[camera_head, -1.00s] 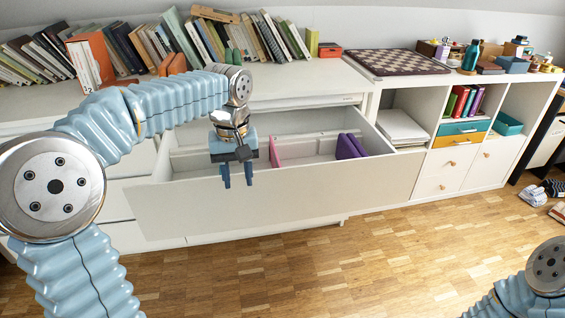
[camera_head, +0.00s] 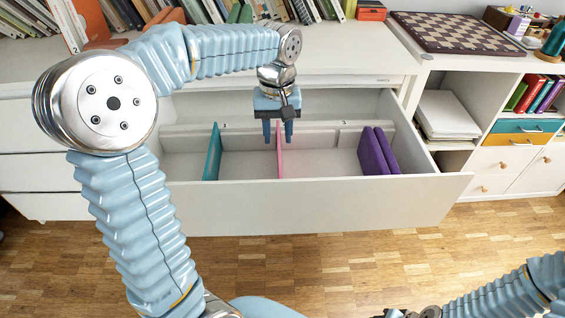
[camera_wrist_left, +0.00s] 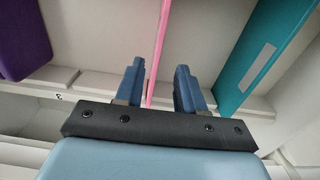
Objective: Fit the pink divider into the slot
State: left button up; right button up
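The pink divider (camera_head: 280,148) stands upright across the open drawer (camera_head: 320,205), between a teal divider (camera_head: 212,152) on the left and purple dividers (camera_head: 374,152) on the right. My left gripper (camera_head: 278,138) points down over the drawer at the pink divider's upper edge. In the left wrist view the pink divider (camera_wrist_left: 158,45) runs between the two blue fingers (camera_wrist_left: 160,85), with a gap on both sides, so the gripper is open. Whether the divider's lower edge sits in a slot is hidden. Of my right arm, only links show at the bottom right.
The drawer's back rail bears small number labels, one showing in the left wrist view (camera_wrist_left: 59,97). A shelf unit with papers (camera_head: 446,115) stands right. The wooden floor (camera_head: 400,265) in front is clear.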

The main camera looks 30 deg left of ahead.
aim_at(279, 160)
pick_arm(q)
notch_tip(279, 160, down, 9)
jog(key=shift+w+d+f, duration=0.1)
jog(key=shift+f, duration=0.1)
grip_shut()
dwell(0.3)
